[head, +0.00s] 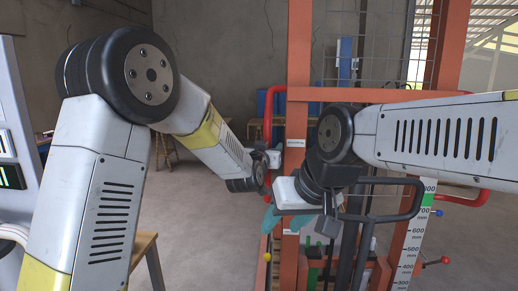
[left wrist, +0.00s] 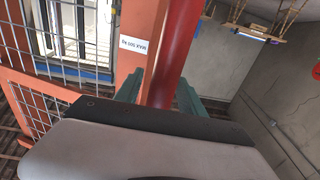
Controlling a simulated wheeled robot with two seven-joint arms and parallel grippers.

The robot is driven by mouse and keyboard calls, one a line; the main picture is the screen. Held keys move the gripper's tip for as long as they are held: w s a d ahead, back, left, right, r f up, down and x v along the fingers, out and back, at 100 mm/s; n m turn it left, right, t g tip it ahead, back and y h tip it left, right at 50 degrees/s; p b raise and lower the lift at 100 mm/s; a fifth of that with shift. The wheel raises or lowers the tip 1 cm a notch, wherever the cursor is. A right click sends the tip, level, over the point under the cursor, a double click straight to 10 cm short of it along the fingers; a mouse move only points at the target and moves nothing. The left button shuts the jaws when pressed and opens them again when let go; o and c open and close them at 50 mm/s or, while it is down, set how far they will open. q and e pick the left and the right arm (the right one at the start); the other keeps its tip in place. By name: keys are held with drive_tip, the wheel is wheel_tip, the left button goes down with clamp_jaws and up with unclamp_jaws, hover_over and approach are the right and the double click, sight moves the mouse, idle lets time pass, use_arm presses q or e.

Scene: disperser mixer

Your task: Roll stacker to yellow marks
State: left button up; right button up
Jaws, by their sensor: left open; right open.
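The stacker (head: 299,60) stands ahead, with an orange-red mast and wire mesh. A red tubular handle (head: 268,110) curves out on its left side, another (head: 470,200) on its right. My left gripper (head: 277,150) is open at the left handle. In the left wrist view its teal fingers (left wrist: 160,95) lie on both sides of the red tube (left wrist: 178,50), with the mast and its label behind. Contact cannot be told. My right gripper (head: 284,217) is open, teal fingers downward, in front of the lower mast; its wrist hides part of the stacker. No yellow marks show.
A black looped bar (head: 395,217) and a green-white height scale (head: 415,235) are on the stacker's right. A wooden table (head: 145,250) is at lower left beside a white machine (head: 15,110). Grey floor (head: 195,215) is clear left of the stacker.

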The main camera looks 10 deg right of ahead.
use_arm(q)
clamp_jaws()
idle(1.4)
